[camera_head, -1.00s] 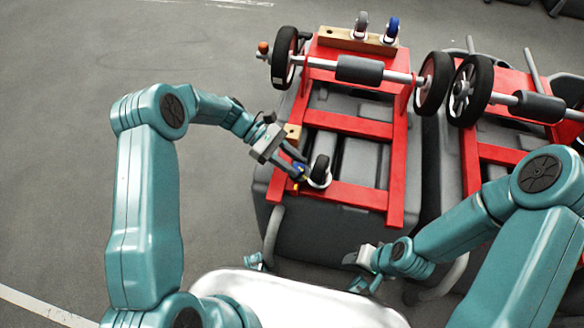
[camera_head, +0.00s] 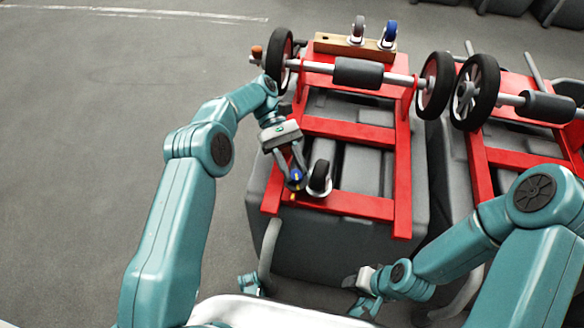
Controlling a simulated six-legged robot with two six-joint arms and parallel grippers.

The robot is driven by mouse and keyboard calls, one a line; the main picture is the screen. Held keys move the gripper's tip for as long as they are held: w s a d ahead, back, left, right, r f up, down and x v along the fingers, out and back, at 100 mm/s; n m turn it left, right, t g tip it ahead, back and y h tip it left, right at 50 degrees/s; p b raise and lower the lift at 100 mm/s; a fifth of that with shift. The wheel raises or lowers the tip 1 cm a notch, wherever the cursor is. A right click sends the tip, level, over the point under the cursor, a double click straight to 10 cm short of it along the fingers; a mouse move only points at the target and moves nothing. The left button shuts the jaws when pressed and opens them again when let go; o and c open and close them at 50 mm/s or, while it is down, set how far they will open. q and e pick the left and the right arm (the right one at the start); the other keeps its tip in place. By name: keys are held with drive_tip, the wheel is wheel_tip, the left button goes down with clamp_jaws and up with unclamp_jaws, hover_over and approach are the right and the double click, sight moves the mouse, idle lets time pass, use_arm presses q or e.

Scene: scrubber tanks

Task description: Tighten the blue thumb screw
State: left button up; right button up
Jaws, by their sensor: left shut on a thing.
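The blue thumb screw (camera_head: 296,175) is a small blue knob with a yellow mark, at the left side of the red frame (camera_head: 345,202), just left of a small black caster wheel (camera_head: 320,176). My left gripper (camera_head: 294,180) reaches down to it from the upper left. Its two grey fingers are closed around the knob and partly hide it. My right gripper (camera_head: 362,290) is low in the view, in front of the grey tank and apart from the frame. Its fingers are too small and unclear to tell their opening.
The red frame lies on a grey tank (camera_head: 320,245), with a large-wheeled axle (camera_head: 358,72) across its far end. A second red-framed tank (camera_head: 515,140) stands close on the right. Floor at left is clear.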

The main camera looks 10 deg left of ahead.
use_arm(q)
drive_tip(key=shift+r, duration=0.2)
drive_tip(key=o, duration=0.8)
drive_tip(key=shift+f, duration=0.1)
wheel_tip(320, 180, up, 20)
drive_tip(key=p, duration=1.9)
